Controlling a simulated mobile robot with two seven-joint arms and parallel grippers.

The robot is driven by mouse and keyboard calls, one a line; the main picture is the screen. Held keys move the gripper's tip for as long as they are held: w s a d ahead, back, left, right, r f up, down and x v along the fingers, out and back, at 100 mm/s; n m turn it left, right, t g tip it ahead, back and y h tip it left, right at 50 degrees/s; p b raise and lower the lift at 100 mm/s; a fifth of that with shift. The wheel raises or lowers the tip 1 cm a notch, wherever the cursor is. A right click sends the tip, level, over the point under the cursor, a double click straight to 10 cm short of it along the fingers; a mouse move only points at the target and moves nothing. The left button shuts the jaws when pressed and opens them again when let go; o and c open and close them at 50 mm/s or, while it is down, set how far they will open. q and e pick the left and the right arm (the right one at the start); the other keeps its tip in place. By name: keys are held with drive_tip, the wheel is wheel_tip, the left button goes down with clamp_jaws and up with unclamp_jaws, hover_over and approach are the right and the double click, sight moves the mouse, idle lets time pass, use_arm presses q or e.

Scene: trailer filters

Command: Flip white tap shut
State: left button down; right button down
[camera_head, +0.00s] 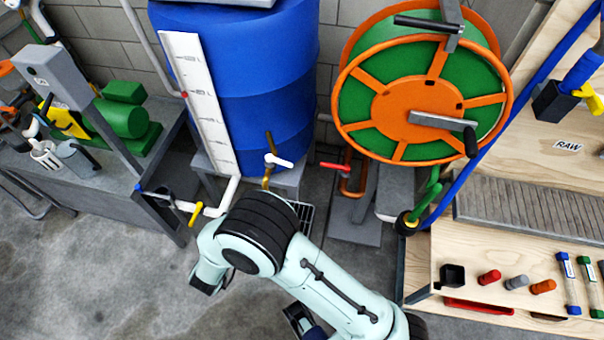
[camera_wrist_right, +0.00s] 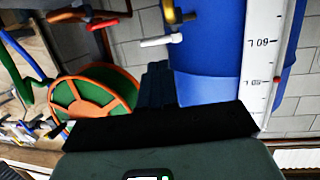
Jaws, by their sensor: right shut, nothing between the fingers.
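The white tap (camera_head: 279,161) has a white lever lying roughly crosswise to its upright brass pipe (camera_head: 268,142) at the front of the blue barrel (camera_head: 245,100). In the right wrist view, which is upside down, the white lever (camera_wrist_right: 160,41) shows with the brass pipe (camera_wrist_right: 169,12) above it. My right gripper (camera_wrist_right: 156,82) is shut and empty, its dark fingers pointing toward the barrel. The white lever appears apart from the fingers. In the head view my right arm crosses the lower middle, and I cannot clearly make out its fingertips. My left gripper is not in view.
A yellow tap (camera_head: 195,214) on a white pipe is left of the white tap, and a red tap (camera_head: 335,167) is to its right. The orange-green hose reel (camera_head: 381,105) and wooden bench (camera_head: 433,240) stand at right. Grey floor (camera_head: 110,280) is open at lower left.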

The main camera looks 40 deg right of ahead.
sight(279, 161)
drive_tip(key=s+d+r+b+x, duration=0.1)
drive_tip(key=x, duration=1.2)
drive_tip(key=shift+r+m+g+h, duration=0.2)
drive_tip(key=shift+m+g+h, duration=0.1)
drive_tip(key=shift+h, duration=0.1)
drive_tip(key=shift+d, duration=0.2)
